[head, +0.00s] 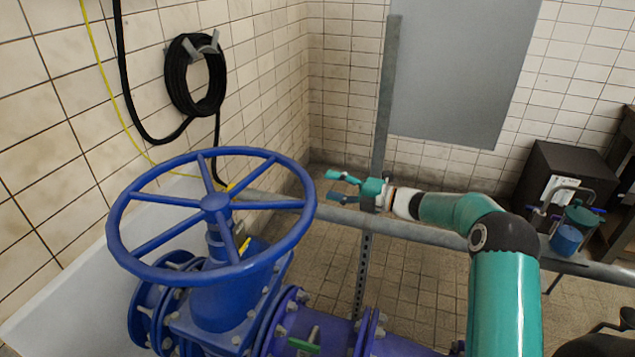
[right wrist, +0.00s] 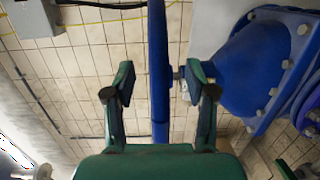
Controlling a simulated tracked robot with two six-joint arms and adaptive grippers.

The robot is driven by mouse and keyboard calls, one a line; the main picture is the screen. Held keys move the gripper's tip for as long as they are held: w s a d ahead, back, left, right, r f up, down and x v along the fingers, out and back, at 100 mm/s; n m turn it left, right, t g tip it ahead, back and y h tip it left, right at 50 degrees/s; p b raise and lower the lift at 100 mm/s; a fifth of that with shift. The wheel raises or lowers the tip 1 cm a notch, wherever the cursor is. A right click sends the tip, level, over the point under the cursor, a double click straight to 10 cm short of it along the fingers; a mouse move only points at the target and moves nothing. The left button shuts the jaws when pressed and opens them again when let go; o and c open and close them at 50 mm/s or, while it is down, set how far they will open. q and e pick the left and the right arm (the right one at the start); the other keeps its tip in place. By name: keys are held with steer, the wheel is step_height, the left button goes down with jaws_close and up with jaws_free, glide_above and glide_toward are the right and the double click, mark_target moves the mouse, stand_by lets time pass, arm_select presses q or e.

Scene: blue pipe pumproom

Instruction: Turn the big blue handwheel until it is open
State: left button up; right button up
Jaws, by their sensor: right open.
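The big blue handwheel (head: 215,203) with its spokes sits on top of a blue valve (head: 228,298), left of centre in the head view. My right gripper (head: 332,187) is open and empty. It points left at the wheel's right side, with a small gap between its fingertips and the rim. In the right wrist view the handwheel (right wrist: 158,60) shows edge-on as a blue bar between the two open fingers of the right gripper (right wrist: 159,83). The bar appears beyond the fingertips, not touched by either. My left gripper is not in view.
A grey horizontal pipe (head: 420,225) runs behind my right gripper, and a grey upright post (head: 386,100) stands beyond it. Blue flanged pipe (head: 325,325) lies below. A coiled black hose (head: 195,75) hangs on the tiled wall. A dark box (head: 560,180) stands at right.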

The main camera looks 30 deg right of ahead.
steer(key=v, duration=0.3)
